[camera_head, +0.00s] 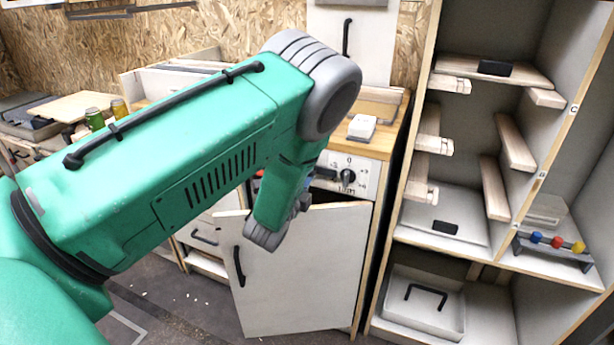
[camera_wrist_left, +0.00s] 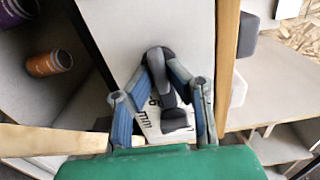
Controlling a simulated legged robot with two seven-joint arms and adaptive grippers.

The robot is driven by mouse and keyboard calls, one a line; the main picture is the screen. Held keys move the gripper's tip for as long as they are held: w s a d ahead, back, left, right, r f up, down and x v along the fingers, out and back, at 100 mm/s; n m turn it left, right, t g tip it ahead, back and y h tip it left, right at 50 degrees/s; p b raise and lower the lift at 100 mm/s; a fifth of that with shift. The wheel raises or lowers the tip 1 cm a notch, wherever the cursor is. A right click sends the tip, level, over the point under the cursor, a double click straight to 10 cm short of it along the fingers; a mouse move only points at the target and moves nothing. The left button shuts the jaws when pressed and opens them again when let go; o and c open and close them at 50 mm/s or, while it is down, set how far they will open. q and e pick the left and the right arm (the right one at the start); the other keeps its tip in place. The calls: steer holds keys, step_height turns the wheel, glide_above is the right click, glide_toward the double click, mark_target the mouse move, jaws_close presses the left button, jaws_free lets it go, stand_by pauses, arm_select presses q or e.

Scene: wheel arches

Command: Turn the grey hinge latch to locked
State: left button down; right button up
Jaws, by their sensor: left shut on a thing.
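In the left wrist view my left gripper (camera_wrist_left: 160,62) has its fingers closed together on a dark grey piece (camera_wrist_left: 174,112), which looks like the grey hinge latch. Behind it is a white plate (camera_wrist_left: 148,122) with printed dark marks, partly covered by the fingers. In the head view my green left arm reaches in from the left, and its gripper is mostly hidden behind the forearm near the cabinet front. A white panel (camera_head: 366,182) there carries a dark knob (camera_head: 347,177) and printed marks. Whether the latch is at locked cannot be told. My right gripper is not in view.
A white cabinet door (camera_head: 300,275) with a black handle hangs below the panel, apparently ajar. A tall shelf unit (camera_head: 404,185) with wooden ledges stands right. A white box (camera_head: 362,127) sits on the wooden worktop. Green and orange cans (camera_head: 94,118) stand at left.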

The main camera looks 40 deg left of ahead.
arm_select(q)
steer(key=shift+s+d+f, duration=0.1)
steer(key=shift+d+f, duration=0.05)
steer(key=shift+f, duration=0.1)
steer(key=c, duration=1.6)
jaws_free()
steer(key=shift+o, duration=0.2)
steer(key=shift+r, duration=0.1)
steer(key=v, duration=1.1)
steer(key=shift+s, duration=0.4)
